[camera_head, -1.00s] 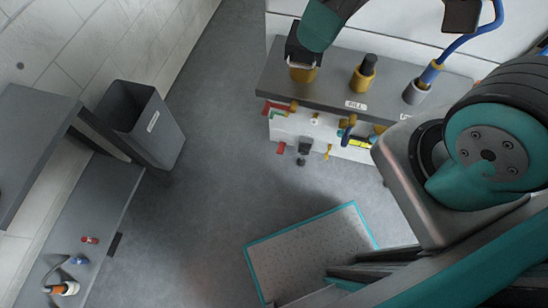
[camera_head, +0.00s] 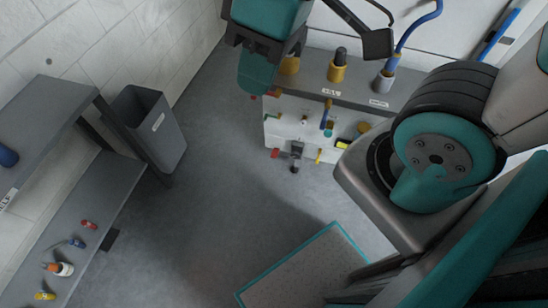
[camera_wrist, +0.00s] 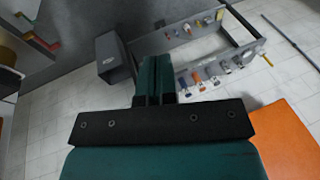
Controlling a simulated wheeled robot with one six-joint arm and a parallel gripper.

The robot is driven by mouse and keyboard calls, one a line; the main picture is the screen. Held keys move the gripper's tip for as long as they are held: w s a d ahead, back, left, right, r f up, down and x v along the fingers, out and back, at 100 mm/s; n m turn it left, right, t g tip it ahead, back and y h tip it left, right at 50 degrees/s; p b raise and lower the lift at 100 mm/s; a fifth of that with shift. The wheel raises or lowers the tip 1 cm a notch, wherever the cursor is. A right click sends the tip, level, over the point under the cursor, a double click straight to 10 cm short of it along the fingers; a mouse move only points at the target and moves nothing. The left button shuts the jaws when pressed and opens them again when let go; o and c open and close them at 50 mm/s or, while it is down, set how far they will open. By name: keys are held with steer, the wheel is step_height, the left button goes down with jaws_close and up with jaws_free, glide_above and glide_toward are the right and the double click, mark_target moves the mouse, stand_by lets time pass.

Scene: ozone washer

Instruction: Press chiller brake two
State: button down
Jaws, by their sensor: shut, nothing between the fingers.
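No control marked as chiller brake two can be made out. A white panel (camera_head: 345,137) under a grey shelf carries small coloured levers and knobs. Among them are a blue handle (camera_head: 325,117), a red piece (camera_head: 275,153), a yellow piece (camera_head: 319,156) and a black fitting (camera_head: 296,150). My gripper (camera_head: 255,92) hangs at the shelf's left end in the head view, in front of part of it. Its teal fingers also show in the wrist view (camera_wrist: 155,62), closed together and empty. I cannot tell its distance from the panel.
Yellow and grey holders (camera_head: 337,72) stand on the shelf. A dark bin (camera_head: 150,120) stands by the left wall. A lower left bench (camera_head: 95,250) holds small coloured items. A teal-edged mat (camera_head: 310,268) lies below. Grey floor between is clear.

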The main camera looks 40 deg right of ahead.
steer(key=w+d+f+m+t+h+b, duration=0.15)
steer(key=w+d+f+m+b, duration=0.45)
steer(key=f+b, duration=1.15)
steer(key=w+d+f+m+h+b, duration=0.2)
steer(key=w+d+f+b, duration=0.45)
steer(key=f+b, duration=1.1)
steer(key=w+d+f+m+t+h+b, duration=0.1)
steer(key=w+d+f+m+b, duration=0.25)
steer(key=w+f+b, duration=1.3)
steer(key=w+d+f+m+g+p, duration=0.1)
steer(key=f+m, duration=0.4)
steer(key=f, duration=0.5)
steer(key=w+d+f+m+g+h+p, duration=0.1)
steer(key=w+d+f+m, duration=0.3)
steer(key=f, duration=0.6)
steer(key=w+d+f+m+g+h+p, duration=0.1)
steer(key=w+d+f+m, duration=0.1)
steer(key=f+m, duration=0.5)
step_height(320, 180, down, 4)
steer(key=shift+w+d+r+p, duration=0.1)
steer(key=shift+w+d+p, duration=0.25)
steer(key=shift+d, duration=0.45)
steer(key=shift+s+f+h, duration=0.1)
steer(key=shift+f+h, duration=0.1)
steer(key=shift+h, duration=0.05)
